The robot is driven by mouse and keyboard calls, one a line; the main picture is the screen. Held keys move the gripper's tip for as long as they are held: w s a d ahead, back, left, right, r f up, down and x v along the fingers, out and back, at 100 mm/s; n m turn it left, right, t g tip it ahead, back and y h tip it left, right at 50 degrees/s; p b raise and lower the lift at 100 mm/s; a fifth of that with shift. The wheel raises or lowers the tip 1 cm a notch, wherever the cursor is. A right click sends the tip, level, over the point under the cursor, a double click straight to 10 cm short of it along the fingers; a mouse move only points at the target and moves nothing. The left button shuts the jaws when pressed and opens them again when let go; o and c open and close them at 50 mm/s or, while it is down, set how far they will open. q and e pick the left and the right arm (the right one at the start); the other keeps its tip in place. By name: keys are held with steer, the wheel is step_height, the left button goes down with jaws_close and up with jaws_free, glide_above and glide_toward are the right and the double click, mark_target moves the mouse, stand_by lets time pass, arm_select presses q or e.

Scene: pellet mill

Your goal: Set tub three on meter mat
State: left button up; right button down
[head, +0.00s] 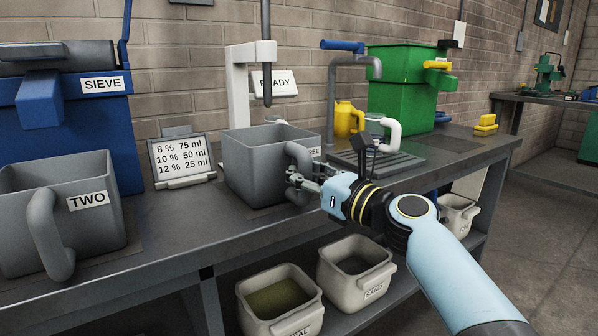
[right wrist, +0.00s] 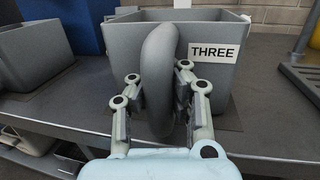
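Tub three (head: 255,168) is a grey open-topped box with a thick loop handle. In the head view this gripper (head: 294,183) is at the tub's right side. The tub's inside bottom is hidden. My left gripper is out of view.
Tub two (head: 75,215) stands on the bench at the left. A small sign (head: 182,158) stands between the tubs. A grate (head: 385,162), yellow jug (head: 348,119) and green bin (head: 400,80) are to the right. Bins (head: 355,268) sit on the shelf below.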

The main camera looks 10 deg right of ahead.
mark_target(311, 178)
stand_by(0.5)
steer(key=c, duration=2)
jaws_free()
steer(key=o, duration=0.7)
steer(key=shift+c, duration=0.2)
steer(key=shift+o, duration=0.9)
steer(key=shift+f, duration=0.2)
steer(key=o, duration=1.1)
steer(key=shift+o, duration=0.2)
steer(key=shift+r+p+v, duration=0.1)
steer(key=shift+p+v, duration=0.15)
steer(key=shift+v, duration=0.5)
steer(key=shift+r+p+v, duration=0.15)
steer(key=shift+p+v, duration=0.05)
steer(key=shift+v, duration=0.55)
steer(key=v, duration=0.6)
steer(key=shift+r+p, duration=0.2)
steer(key=shift+p, duration=0.1)
